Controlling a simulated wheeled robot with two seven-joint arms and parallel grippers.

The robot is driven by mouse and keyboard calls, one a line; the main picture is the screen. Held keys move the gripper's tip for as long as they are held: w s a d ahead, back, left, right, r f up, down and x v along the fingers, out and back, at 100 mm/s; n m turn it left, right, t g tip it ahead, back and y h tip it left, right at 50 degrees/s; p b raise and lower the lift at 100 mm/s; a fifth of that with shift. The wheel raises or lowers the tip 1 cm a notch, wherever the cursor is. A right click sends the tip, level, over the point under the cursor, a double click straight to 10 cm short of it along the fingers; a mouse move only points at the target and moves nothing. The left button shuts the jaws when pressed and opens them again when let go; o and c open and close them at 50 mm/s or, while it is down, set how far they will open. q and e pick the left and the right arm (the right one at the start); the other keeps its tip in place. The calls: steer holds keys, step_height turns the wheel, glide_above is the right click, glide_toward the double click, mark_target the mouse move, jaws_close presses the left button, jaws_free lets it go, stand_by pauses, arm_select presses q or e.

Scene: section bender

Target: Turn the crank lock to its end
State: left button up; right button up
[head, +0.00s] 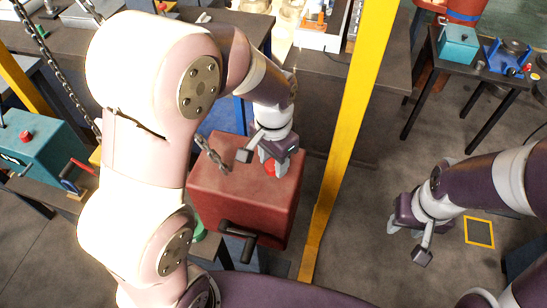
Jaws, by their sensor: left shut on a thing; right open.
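The red box-shaped machine (232,190) stands in the middle of the head view, below my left arm. A black crank handle (238,236) sticks out of its front side. My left gripper (270,163) is at the far right part of its top, shut on a small bright red knob (270,169). The knob is mostly hidden by the fingers, so its turn angle cannot be told. I cannot tell for sure which part is the crank lock. My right gripper (403,229) is open and empty above the floor at the right, well apart from the machine.
A yellow post (345,130) rises just right of the machine. A teal box (40,145) stands at the left. A small table with a teal box (458,46) and blue device (507,58) is far right.

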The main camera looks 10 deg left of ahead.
mark_target(274, 163)
arm_select(q)
steer(key=m, duration=0.5)
steer(key=shift+m+p, duration=0.3)
stand_by(0.4)
steer(key=o, duration=1.1)
steer(key=shift+c, duration=0.2)
steer(key=shift+r, duration=0.1)
step_height(274, 163, up, 6)
steer(key=shift+w+f+b, duration=0.1)
steer(key=shift+w+b, duration=0.05)
steer(key=shift+b, duration=0.3)
step_height(274, 163, up, 7)
steer(key=p, duration=0.6)
steer(key=shift+f, duration=0.15)
